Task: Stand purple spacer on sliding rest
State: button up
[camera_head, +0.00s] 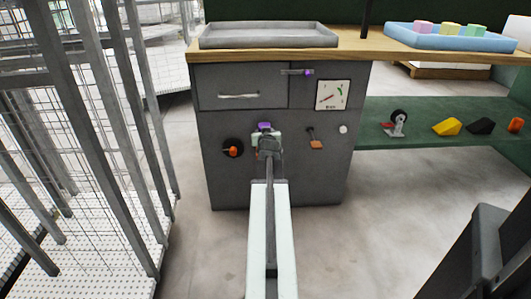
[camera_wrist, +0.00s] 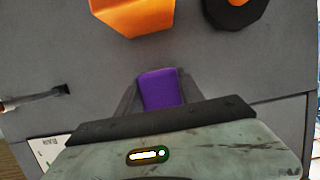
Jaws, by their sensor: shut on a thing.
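The purple spacer (camera_head: 264,126) is a small purple block. My gripper (camera_head: 266,140) is shut on it, in front of the grey cabinet. In the wrist view the spacer (camera_wrist: 159,89) sits between the two dark fingers, and its lower part is hidden by my gripper's body. The grey cabinet front lies behind it; I cannot tell whether the spacer touches it. No part in view can be named with certainty as the sliding rest. A short bar with a purple end (camera_head: 307,72) is on the cabinet's upper front.
The grey cabinet (camera_head: 230,185) carries a drawer handle (camera_head: 238,96), a dial (camera_head: 332,95), an orange knob (camera_head: 232,151) and an orange lever (camera_head: 316,145). A grey tray (camera_head: 268,43) and a blue tray (camera_head: 450,43) stand on top. A metal rack (camera_head: 150,140) is at left.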

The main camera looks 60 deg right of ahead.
notch_tip(320, 180, down, 6)
jog(key=b, duration=0.4)
jog(key=shift+s+d+f+b, duration=0.1)
jog(key=shift+f+b, duration=0.1)
jog(key=shift+b, duration=0.2)
jog(key=shift+r, duration=0.2)
jog(key=shift+f, duration=0.15)
jog(key=o, duration=1.4)
jog(key=shift+o, duration=0.2)
